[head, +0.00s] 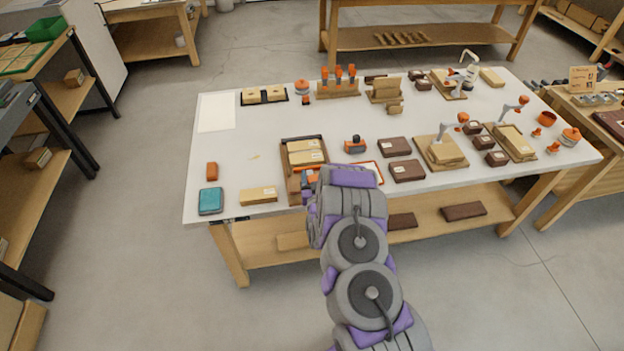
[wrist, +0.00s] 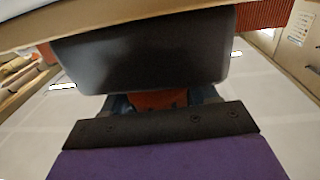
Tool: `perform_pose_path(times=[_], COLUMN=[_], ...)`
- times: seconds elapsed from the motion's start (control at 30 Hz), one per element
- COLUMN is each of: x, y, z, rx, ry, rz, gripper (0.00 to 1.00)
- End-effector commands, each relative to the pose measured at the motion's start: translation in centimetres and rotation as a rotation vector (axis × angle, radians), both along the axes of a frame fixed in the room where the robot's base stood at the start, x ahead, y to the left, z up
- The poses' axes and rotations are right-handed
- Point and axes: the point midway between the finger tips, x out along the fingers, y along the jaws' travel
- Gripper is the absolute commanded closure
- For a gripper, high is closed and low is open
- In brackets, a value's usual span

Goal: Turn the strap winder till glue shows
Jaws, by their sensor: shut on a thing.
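My gripper (wrist: 160,106) is shut on an orange part (wrist: 155,99) in the wrist view; only a little of that part shows between the fingers. A large smooth black block (wrist: 145,50) fills the space just beyond it. I cannot tell for sure which piece is the strap winder, and no glue can be made out. In the head view my arm reaches to the front edge of the bench, beside a wooden tray (head: 284,170) with cardboard boxes (head: 305,152) and small orange pieces at its near end. My arm hides part of this spot.
The white bench (head: 230,150) holds a teal box (head: 210,200), an orange block (head: 212,171), a cardboard box (head: 258,195), an orange-and-black tool (head: 355,144) and brown boxes (head: 407,170). Wooden stations with small arms stand at the right. The bench's left part has free room.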

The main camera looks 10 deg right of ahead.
Motion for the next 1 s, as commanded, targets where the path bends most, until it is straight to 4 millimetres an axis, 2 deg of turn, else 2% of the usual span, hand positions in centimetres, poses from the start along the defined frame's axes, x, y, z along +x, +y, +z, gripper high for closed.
perform_pose_path(times=[0.07,0.5,1.0], x=[0.1,0.0,-0.1], y=[0.4,-0.3,-0.7], z=[-0.2,-0.1,0.0], rx=[0.002,0.003,0.001], ry=[-0.006,-0.006,-0.001], rz=[-0.059,-0.371,-0.502], gripper=[0.72,0.72,0.72])
